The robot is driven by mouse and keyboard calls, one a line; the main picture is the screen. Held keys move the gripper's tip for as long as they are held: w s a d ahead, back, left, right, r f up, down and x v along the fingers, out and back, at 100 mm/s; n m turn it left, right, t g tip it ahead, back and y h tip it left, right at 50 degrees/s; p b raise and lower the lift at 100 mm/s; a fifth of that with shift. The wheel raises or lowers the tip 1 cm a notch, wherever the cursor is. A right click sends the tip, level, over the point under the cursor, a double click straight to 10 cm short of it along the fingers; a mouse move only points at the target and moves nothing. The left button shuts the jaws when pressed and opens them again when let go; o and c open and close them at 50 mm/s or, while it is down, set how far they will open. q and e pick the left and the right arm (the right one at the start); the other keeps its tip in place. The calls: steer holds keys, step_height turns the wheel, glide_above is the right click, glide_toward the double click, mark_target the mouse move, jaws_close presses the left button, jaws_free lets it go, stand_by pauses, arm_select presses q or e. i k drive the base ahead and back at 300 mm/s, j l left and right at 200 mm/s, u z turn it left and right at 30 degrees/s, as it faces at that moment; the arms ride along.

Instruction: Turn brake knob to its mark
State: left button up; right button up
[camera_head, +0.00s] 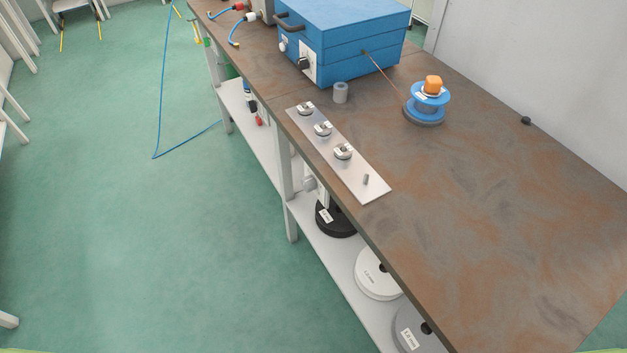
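An orange knob (432,83) sits on top of a blue spool (429,103) on the right half of the workbench; it looks like the brake knob. A small pale label or mark shows just below the knob, too small to read. The spool stands on a dark round base (423,116). A thin copper-coloured wire (384,74) runs from the spool to the blue box (345,35). How the knob is turned relative to any mark cannot be told. Neither of my grippers is in view.
A metal plate (375,190) with several small fittings lies along the bench's front edge. A grey cylinder (341,92) stands near the box. A small black object (526,121) lies near the wall. The bench (500,220) right of the plate is clear. Spools (377,279) sit on the lower shelf.

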mark_target(308, 183)
steer(key=i+j+z, duration=0.5)
steer(key=i+j, duration=0.2)
